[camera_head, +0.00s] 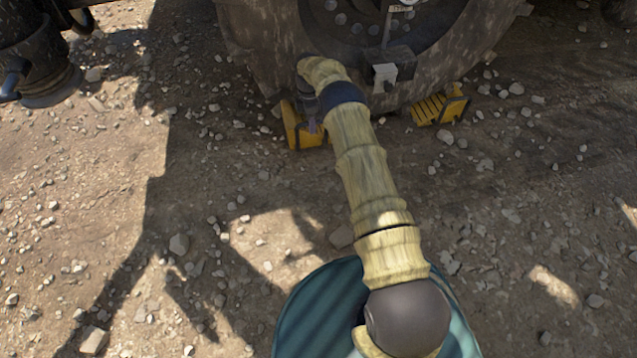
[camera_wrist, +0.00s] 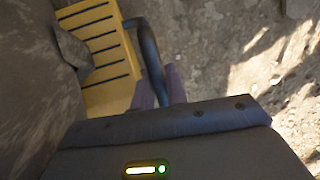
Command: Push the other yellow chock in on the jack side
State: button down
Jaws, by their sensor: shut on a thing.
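A yellow chock (camera_head: 297,128) with a dark handle sits on the ground at the left foot of the big muddy tyre (camera_head: 245,50). My gripper (camera_head: 313,122) reaches down to it and is shut on its dark handle. In the wrist view, the ribbed yellow face of this chock (camera_wrist: 100,45) lies close beside the tyre (camera_wrist: 35,90), and the handle (camera_wrist: 150,55) runs into my fingers. Whether the chock touches the tyre is unclear. A second yellow chock (camera_head: 440,107) sits on the ground at the tyre's right side.
A dark post with a round foot (camera_head: 48,85) stands at the upper left. A small dark box with a pale front (camera_head: 384,72) is before the wheel hub. Loose stones, such as a larger one (camera_head: 179,244), dot the dirt. The ground at left is mostly open.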

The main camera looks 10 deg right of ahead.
jog(key=shift+d, duration=0.35)
jog(key=shift+w+a+b, duration=0.15)
jog(key=shift+w+b, duration=0.2)
jog(key=shift+b, duration=0.3)
dwell(0.3)
jog(key=c, duration=0.9)
grip_release()
jog(key=shift+s+f, duration=0.1)
